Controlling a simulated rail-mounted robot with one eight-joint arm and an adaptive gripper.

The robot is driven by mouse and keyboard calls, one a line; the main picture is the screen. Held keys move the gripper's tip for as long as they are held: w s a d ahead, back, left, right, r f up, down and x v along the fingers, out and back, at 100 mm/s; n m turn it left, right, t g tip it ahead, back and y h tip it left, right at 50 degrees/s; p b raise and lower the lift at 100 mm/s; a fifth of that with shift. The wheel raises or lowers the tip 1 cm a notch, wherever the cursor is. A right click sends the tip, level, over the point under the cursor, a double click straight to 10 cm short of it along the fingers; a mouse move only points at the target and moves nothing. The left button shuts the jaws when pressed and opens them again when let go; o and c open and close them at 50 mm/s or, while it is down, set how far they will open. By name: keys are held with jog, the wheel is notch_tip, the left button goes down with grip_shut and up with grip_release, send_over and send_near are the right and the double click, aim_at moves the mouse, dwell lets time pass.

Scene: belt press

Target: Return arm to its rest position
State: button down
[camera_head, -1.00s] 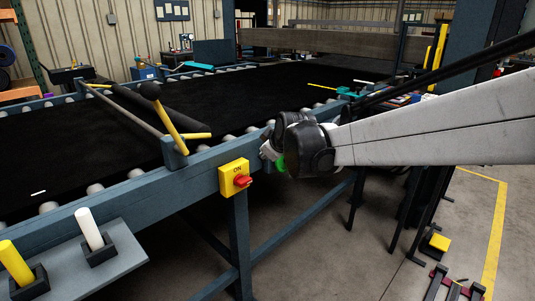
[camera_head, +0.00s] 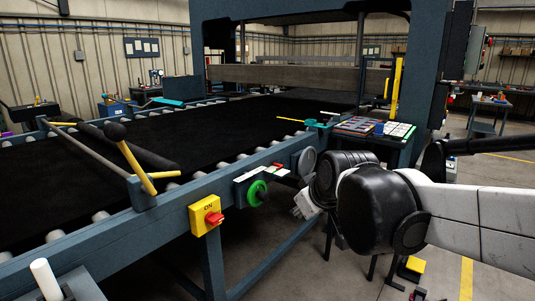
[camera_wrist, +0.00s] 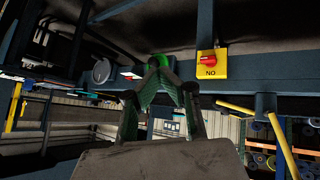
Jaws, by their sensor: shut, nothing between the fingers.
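My arm comes in from the right in the head view, with my gripper (camera_head: 303,205) at its left end, beside the near side of the conveyor frame. The wrist joints partly hide the gripper there. In the wrist view my gripper (camera_wrist: 158,62) shows its fingers meeting at the tips, with nothing between them. The tips appear in front of a green round knob, and no contact can be made out. In the head view the green knob (camera_head: 257,192) sits on the frame, left of my gripper and apart from it.
A yellow switch box (camera_head: 205,214) with a red knob is on the frame, and a yellow-handled lever (camera_head: 137,160) stands above it. The black belt (camera_head: 200,135) runs toward the press (camera_head: 300,10). A table with parts (camera_head: 378,128) stands behind my arm. Open floor lies at right.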

jog(key=s+d+f+m, duration=0.2)
jog(key=s+d, duration=0.2)
jog(key=s, duration=0.3)
jog(key=s+d+f+m+g+h, duration=0.1)
jog(key=s+d+f+m, duration=0.1)
jog(key=s, duration=0.5)
jog(key=s+d+f+m+h, duration=0.1)
jog(key=s+d+f+m, duration=0.2)
jog(key=s+d, duration=0.3)
jog(key=shift+s+f+g, duration=0.3)
jog(key=shift+s, duration=0.2)
